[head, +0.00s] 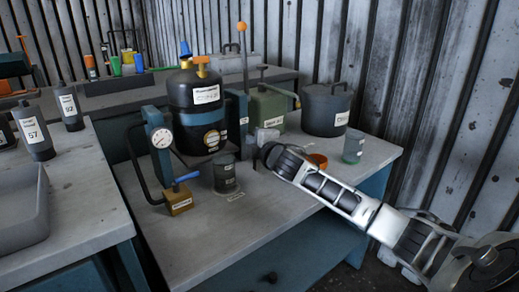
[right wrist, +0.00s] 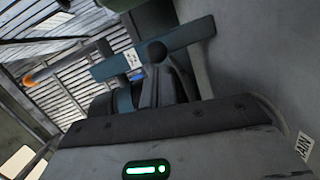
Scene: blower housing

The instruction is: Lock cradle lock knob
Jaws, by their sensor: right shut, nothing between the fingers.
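My right arm reaches in from the right in the head view. Its gripper (head: 268,157) is shut and empty, low over the bench just right of the teal upright (head: 237,112) beside the black canister (head: 196,95). In the right wrist view a round black knob (right wrist: 157,50) shows against a teal bar (right wrist: 195,38) with a white label, close to the fingers. I cannot tell whether they touch it, nor surely whether it is the cradle lock knob. In the head view the gripper's surroundings are partly hidden by the arm. My left gripper is not in view.
A tall lever with an orange ball (head: 242,27), a green box (head: 268,107) and a dark lidded pot (head: 326,108) stand behind the gripper. The bench front (head: 240,225) is clear.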

